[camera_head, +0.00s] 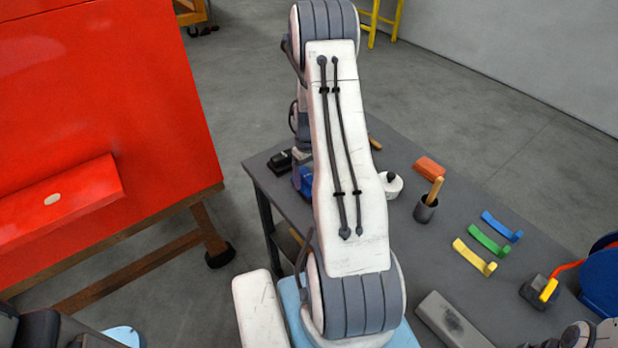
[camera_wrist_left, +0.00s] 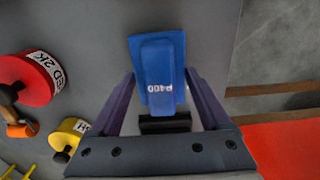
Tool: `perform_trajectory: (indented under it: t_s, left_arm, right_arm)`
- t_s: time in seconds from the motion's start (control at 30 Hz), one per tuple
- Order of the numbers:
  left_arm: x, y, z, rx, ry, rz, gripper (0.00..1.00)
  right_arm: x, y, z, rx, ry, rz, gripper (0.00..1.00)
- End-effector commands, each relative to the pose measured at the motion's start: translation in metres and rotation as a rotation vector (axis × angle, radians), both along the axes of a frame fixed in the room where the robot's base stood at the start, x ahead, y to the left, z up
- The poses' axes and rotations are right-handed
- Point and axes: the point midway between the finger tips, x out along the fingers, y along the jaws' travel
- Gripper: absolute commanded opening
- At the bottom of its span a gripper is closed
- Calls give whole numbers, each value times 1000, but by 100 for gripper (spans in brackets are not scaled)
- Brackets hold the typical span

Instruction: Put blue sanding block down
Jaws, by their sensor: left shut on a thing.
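A blue sanding block (camera_wrist_left: 163,72) with an upside-down "P400" label sits between the fingers of my left gripper (camera_wrist_left: 160,85) in the left wrist view. The gripper is shut on it. In the head view, part of the blue block (camera_head: 303,184) shows beside my left arm near the far left corner of the grey workbench (camera_head: 470,215). The arm hides most of my left gripper there. I cannot tell whether the block touches the bench top.
A dark block (camera_head: 280,161) lies near the bench edge. The wrist view shows a red can (camera_wrist_left: 28,80) and a yellow can (camera_wrist_left: 66,138). A red panel (camera_head: 100,100) stands left.

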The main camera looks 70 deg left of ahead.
Motion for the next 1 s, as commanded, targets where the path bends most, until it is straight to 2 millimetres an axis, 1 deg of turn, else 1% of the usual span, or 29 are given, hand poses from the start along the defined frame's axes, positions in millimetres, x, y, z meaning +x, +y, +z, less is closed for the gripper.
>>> perform_trajectory:
  t_s: [0.03,0.07,0.4,0.43,0.47,0.5,0.77,0.87,0.97,1.0]
  left_arm:
    - [0,0,-7,-1,1,0,18]
    - [0,0,-9,-1,1,0,18]
    - [0,0,-12,1,0,0,18]
    - [0,0,-13,1,-1,0,84]
    - [0,0,-12,1,-1,0,96]
    - [0,0,-12,1,-1,0,100]
    - [0,0,-10,1,-1,0,100]
    - [0,1,0,4,-1,0,100]
    - [0,1,18,6,-1,0,100]
    - [0,1,27,6,-1,0,100]
  right_arm:
    - [0,0,0,0,0,0,100]
    - [0,0,0,0,0,0,100]
    - [0,0,0,0,0,0,100]
    - [0,0,0,0,0,0,100]
    - [0,0,0,0,0,0,100]
    - [0,0,0,0,0,0,100]
    - [0,0,0,0,0,0,100]
    - [0,0,0,0,0,0,100]
    - [0,0,0,0,0,0,100]
    - [0,0,0,0,0,0,100]
